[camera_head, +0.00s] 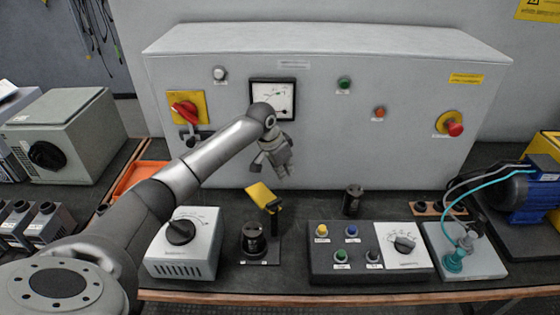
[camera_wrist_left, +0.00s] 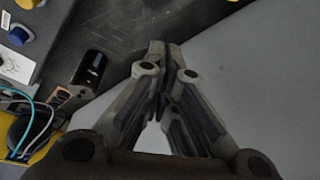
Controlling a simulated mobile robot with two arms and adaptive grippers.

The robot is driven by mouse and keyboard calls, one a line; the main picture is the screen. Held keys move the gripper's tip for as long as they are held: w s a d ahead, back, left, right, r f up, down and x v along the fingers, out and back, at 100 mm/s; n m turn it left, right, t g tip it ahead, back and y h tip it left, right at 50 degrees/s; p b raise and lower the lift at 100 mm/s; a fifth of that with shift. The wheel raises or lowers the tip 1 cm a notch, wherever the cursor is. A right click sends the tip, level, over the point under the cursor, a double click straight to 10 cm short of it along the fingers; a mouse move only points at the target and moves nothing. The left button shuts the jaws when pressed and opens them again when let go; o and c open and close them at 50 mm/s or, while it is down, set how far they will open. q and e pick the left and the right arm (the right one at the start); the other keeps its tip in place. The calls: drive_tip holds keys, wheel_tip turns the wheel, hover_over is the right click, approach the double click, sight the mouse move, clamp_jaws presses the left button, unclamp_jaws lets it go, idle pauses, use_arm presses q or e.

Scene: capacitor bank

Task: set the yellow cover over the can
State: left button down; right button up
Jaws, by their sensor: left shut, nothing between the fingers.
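The yellow cover (camera_head: 262,196) is a small tilted flap at the top of a dark post on a black base plate (camera_head: 268,255). A dark can (camera_head: 254,238) stands upright on that plate, just below and to the left of the flap in the head view. The flap is raised clear of the can's top. My left gripper (camera_head: 273,170) is shut and empty, above and behind the flap, in front of the grey cabinet. Its closed fingers (camera_wrist_left: 160,50) also show in the left wrist view, where I cannot make out the cover. My right gripper is not in view.
A grey dial box (camera_head: 184,245) stands left of the plate and a black button box (camera_head: 350,262) right of it. Another dark cylinder (camera_head: 353,200) stands behind the button box; it also shows in the left wrist view (camera_wrist_left: 90,68). The grey cabinet (camera_head: 360,150) closes off the back.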

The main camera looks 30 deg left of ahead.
sight(263, 194)
use_arm(q)
drive_tip(key=s+f, duration=0.1)
drive_tip(key=s+a+f+p, duration=0.1)
drive_tip(key=s, duration=0.1)
drive_tip(key=shift+a, duration=0.1)
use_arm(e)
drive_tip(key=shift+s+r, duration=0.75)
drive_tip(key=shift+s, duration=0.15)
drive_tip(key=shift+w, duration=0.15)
use_arm(q)
drive_tip(key=shift+s+r+p, duration=0.1)
drive_tip(key=shift+p, duration=0.2)
